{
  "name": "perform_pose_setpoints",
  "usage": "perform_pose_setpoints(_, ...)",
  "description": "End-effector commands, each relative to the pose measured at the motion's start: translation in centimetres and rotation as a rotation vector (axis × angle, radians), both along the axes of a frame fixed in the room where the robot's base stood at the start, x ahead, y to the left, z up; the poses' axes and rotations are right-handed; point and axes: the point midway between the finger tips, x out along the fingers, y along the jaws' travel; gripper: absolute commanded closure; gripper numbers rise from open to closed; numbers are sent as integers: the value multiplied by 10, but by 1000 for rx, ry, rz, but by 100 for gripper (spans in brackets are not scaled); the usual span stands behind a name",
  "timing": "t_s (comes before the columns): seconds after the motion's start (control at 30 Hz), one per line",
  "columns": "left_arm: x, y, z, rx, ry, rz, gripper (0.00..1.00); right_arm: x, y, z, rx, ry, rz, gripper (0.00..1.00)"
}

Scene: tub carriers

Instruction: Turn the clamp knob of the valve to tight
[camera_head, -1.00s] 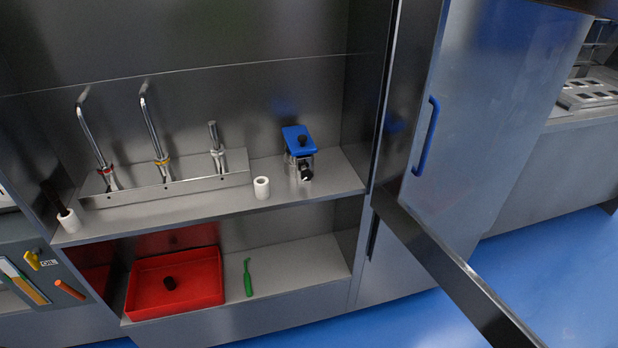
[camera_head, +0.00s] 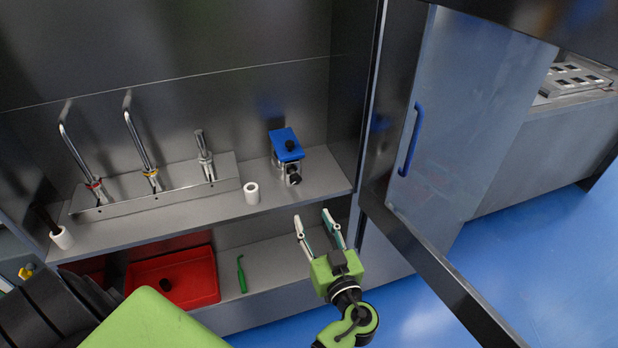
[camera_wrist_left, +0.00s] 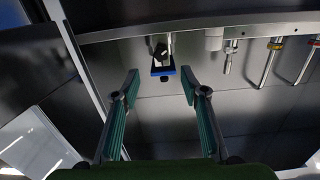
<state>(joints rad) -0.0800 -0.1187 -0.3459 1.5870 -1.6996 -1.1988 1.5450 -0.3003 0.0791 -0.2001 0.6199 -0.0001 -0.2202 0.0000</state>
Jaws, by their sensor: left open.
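The valve is a small metal block (camera_head: 280,165) with a blue top plate (camera_head: 286,144), standing on the upper shelf towards the right. A black knob (camera_head: 290,145) sits on the blue plate, and another black knob (camera_head: 293,178) with a pale mark faces the front. I cannot tell for sure which is the clamp knob. My left gripper (camera_head: 312,215) is open and empty, below and in front of the valve, apart from it. In the left wrist view the blue plate (camera_wrist_left: 163,71) and the front knob (camera_wrist_left: 160,52) show beyond the gap between the open fingers (camera_wrist_left: 159,75). My right gripper is out of view.
A white cylinder (camera_head: 251,193) stands left of the valve, near a metal rack (camera_head: 160,193) with several pipes. The lower shelf holds a red tray (camera_head: 205,293) and a green tool (camera_head: 241,273). An open door with a blue handle (camera_head: 411,140) stands right.

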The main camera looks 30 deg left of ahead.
Motion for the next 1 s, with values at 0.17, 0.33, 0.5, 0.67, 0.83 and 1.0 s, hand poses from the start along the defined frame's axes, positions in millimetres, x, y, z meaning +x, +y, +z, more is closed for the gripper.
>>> perform_pose_setpoints(0.17, 8, 10, 11, 3, -29, 9, 60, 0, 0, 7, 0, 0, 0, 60)
perform_pose_setpoints(0.33, 29, 35, 13, 5, -27, 9, 60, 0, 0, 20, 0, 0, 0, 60)
perform_pose_setpoints(0.5, 53, 63, 13, 5, -24, 8, 60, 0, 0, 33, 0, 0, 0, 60)
perform_pose_setpoints(0.67, 72, 86, 11, 3, -24, 9, 60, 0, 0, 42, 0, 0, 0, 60)
perform_pose_setpoints(0.83, 85, 100, 9, 3, -24, 7, 60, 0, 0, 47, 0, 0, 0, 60)
perform_pose_setpoints(1.0, 89, 105, 8, 1, -23, 8, 60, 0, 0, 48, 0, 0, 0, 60)
